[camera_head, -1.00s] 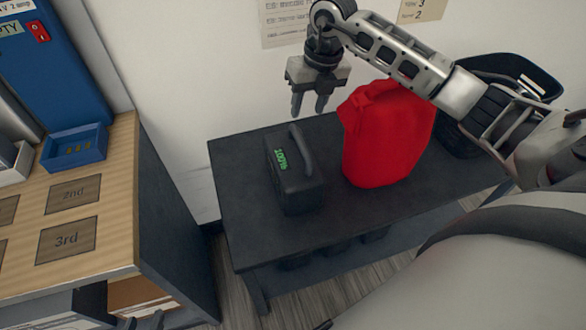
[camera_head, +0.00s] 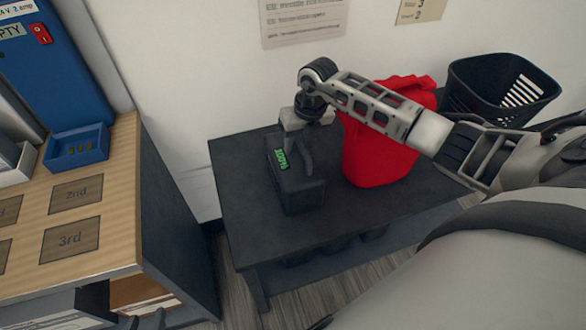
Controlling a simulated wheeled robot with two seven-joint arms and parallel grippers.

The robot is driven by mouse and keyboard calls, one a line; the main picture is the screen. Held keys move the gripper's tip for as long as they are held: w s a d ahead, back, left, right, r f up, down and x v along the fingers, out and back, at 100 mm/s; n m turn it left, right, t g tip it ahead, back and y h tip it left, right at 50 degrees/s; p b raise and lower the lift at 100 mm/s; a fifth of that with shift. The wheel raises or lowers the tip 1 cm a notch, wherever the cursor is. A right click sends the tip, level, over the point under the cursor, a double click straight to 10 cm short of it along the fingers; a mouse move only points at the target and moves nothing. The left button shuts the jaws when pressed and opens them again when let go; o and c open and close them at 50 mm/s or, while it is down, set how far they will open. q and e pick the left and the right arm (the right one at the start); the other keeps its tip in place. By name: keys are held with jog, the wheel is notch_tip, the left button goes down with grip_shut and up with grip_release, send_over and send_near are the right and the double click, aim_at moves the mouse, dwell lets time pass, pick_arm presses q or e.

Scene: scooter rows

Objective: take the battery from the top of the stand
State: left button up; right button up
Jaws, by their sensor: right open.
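The battery (camera_head: 302,196) is a black box with a lit green display and a handle on top. It stands upright on the dark top of the stand (camera_head: 240,215), near its left end. My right gripper (camera_head: 297,160) is open and low at the battery's handle, pointing down. One finger shows beside the handle; the rest of the handle is partly hidden, and I cannot tell whether they touch. What looks like the tips of my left gripper (camera_head: 145,321) shows at the bottom edge, mostly cut off.
A black basket (camera_head: 490,80) is at the far right. A wooden bench (camera_head: 105,215) with marked squares and a blue tray (camera_head: 75,150) is at the left, across a narrow gap.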

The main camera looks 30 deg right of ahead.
grip_shut()
jog(key=shift+r, duration=0.1)
dwell(1.2)
